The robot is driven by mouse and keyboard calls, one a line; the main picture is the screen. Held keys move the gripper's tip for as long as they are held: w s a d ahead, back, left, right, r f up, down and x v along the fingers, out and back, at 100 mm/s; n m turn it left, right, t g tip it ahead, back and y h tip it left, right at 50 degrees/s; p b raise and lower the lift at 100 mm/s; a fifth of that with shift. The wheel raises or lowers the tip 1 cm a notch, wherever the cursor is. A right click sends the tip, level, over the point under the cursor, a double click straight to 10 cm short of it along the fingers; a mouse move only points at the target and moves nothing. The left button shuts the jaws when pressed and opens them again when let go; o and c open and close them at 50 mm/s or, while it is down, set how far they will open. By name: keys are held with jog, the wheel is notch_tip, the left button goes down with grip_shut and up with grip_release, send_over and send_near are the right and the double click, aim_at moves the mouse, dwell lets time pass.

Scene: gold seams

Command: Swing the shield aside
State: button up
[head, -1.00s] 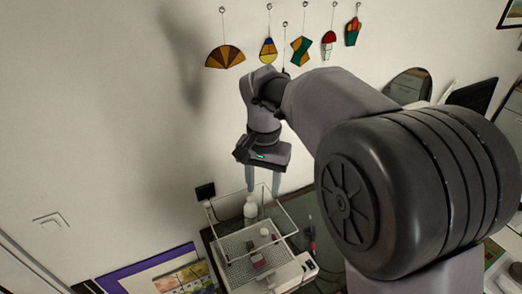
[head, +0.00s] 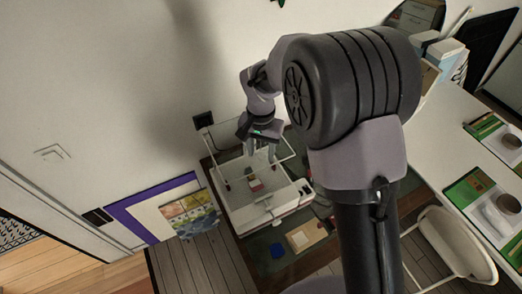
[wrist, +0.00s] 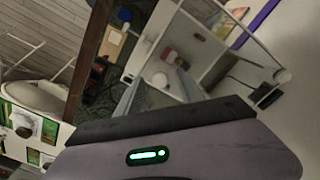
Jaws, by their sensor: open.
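The shield (head: 285,160) is a clear panel with a thin pale frame, standing over a white grinder-like station with a grid tray (head: 268,210). Its frame also shows in the wrist view (wrist: 250,38), crossing the upper right. My gripper (head: 261,153) points down over the station, close to the shield's frame. I cannot tell whether it touches the frame. In the wrist view my gripper (wrist: 162,80) has its two fingers apart, and nothing is visibly held between them. A white round-topped item (wrist: 160,80) shows beyond the fingers. My arm hides part of the station's surroundings.
A red and pale block (head: 256,185) lies in the station. A dark socket (head: 203,120) is on the wall behind. A cardboard-coloured box (head: 305,236) and a blue item (head: 277,250) are in front. A white chair (head: 455,245) stands right.

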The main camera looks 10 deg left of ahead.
grip_shut()
dwell(1.4)
